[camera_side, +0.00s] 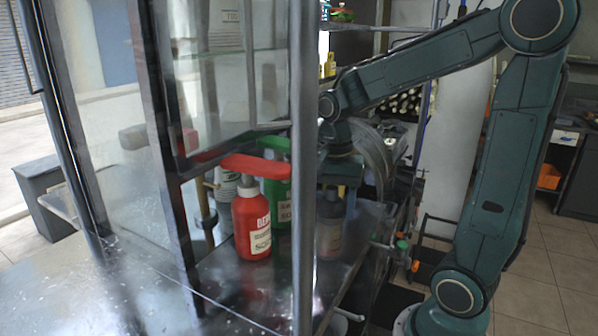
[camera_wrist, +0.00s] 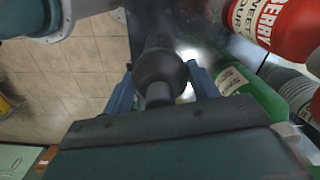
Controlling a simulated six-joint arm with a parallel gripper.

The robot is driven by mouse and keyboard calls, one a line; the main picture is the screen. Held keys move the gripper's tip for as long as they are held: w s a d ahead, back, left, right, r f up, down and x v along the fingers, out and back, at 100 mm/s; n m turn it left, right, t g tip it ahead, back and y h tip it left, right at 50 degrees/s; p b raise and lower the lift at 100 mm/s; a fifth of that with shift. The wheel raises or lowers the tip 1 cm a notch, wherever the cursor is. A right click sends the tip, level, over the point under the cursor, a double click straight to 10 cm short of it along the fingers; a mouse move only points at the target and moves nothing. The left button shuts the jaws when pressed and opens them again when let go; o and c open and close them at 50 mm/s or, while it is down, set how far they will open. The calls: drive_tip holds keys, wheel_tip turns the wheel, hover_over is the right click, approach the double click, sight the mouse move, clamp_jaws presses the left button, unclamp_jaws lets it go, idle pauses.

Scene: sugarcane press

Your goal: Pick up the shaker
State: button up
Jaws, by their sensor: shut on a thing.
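The shaker (camera_side: 330,232) is a dark grey bottle-like vessel, upright at the right part of the metal counter, partly behind the cabinet's post. In the wrist view its dark rounded top (camera_wrist: 163,72) lies between the two blue fingers. My gripper (camera_side: 339,188) points down over it and is shut on its upper part; the wrist view also shows the gripper (camera_wrist: 161,88) from above. I cannot tell whether the shaker's base touches the counter.
A grey cup stack (camera_side: 228,187) is behind. The metal post (camera_side: 303,120) and glass cabinet stand in front.

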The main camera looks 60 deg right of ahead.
wheel_tip(320, 180, up, 19)
drive_tip(key=shift+r, duration=0.2)
idle(0.5)
drive_tip(key=shift+f, duration=0.1)
idle(0.6)
drive_tip(key=shift+f, duration=1.9)
drive_tip(key=shift+r, duration=2)
drive_tip(key=shift+f, duration=0.15)
drive_tip(key=shift+f, duration=1.85)
